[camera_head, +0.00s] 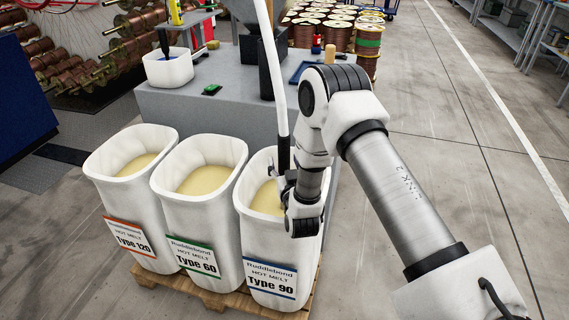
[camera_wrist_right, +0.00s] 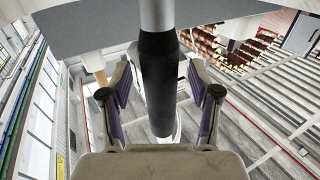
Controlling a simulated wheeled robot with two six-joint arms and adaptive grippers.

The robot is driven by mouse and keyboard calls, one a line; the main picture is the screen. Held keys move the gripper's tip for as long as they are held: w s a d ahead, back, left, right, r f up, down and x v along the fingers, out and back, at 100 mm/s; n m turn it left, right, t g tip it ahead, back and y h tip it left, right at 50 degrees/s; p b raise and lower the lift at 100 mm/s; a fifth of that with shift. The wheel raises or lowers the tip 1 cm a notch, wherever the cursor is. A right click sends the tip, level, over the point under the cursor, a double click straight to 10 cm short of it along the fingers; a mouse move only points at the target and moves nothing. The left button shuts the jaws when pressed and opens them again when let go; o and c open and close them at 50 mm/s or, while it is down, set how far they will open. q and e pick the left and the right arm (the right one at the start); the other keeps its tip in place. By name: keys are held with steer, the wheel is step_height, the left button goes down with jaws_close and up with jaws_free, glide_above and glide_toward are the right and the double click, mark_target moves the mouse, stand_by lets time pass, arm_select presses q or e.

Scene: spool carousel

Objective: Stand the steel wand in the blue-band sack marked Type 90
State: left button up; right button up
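The wand's black grip (camera_head: 284,154) stands nearly upright over the opening of the Type 90 sack (camera_head: 262,245), with a white hose (camera_head: 273,70) rising from its top. The sack is a white tub with a blue-band label and pale yellow fill. My right gripper (camera_head: 285,184) is at the sack's opening. In the right wrist view, my right gripper (camera_wrist_right: 157,108) has its fingers apart on either side of the black grip (camera_wrist_right: 158,80), with gaps showing. A pale steel part of the wand (camera_wrist_right: 157,14) shows there. The wand's lower end is hidden in the head view. My left gripper is out of view.
The green-band Type 60 sack (camera_head: 199,230) and orange-band Type 120 sack (camera_head: 125,215) stand to the left on a wooden pallet (camera_head: 215,299). A grey bench (camera_head: 225,110) behind holds a white bin (camera_head: 168,69). Copper spools stand farther back. Floor at right is clear.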

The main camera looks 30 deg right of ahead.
mark_target(284, 136)
step_height(284, 136, up, 10)
stand_by(0.6)
stand_by(0.8)
